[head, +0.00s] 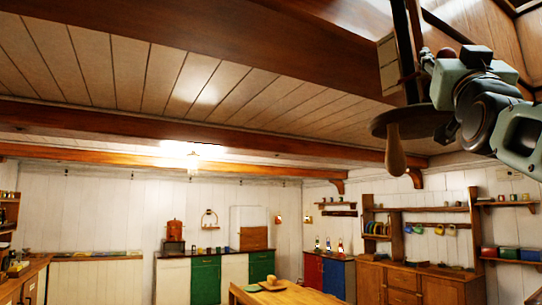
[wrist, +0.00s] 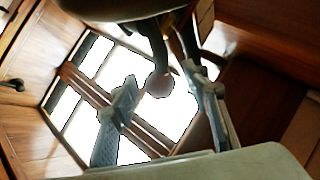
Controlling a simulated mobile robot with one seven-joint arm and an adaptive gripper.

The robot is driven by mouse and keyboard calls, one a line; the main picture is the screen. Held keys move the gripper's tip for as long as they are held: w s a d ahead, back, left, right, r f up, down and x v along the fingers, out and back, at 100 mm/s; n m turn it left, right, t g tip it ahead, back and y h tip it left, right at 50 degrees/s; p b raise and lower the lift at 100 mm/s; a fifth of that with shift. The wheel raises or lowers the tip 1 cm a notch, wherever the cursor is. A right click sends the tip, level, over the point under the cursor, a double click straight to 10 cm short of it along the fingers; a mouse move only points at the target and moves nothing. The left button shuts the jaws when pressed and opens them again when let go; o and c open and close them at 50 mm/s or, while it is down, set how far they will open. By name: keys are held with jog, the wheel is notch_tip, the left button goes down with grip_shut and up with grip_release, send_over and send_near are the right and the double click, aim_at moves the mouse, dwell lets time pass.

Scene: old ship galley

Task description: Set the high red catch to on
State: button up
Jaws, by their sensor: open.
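My gripper (head: 436,78) is high at the upper right of the head view, beside a dark hanging post and a round dark disc. In the wrist view my gripper (wrist: 164,88) is open, one finger on each side of a dull reddish ball-shaped knob (wrist: 160,85) on a dark curved stem. This looks like the red catch, seen against bright skylight panes. I cannot tell whether either finger touches it. In the head view my gripper partly covers that spot. The catch's setting cannot be read.
The round disc (head: 385,124) with a wooden handle (head: 395,155) hangs just below my gripper; the disc's underside also fills the top of the wrist view. A heavy beam (head: 290,48) runs along the ceiling. A table (head: 290,296), cabinets and shelves stand far below.

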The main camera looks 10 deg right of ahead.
jog(key=shift+w+r, duration=0.1)
grip_shut()
dwell(0.4)
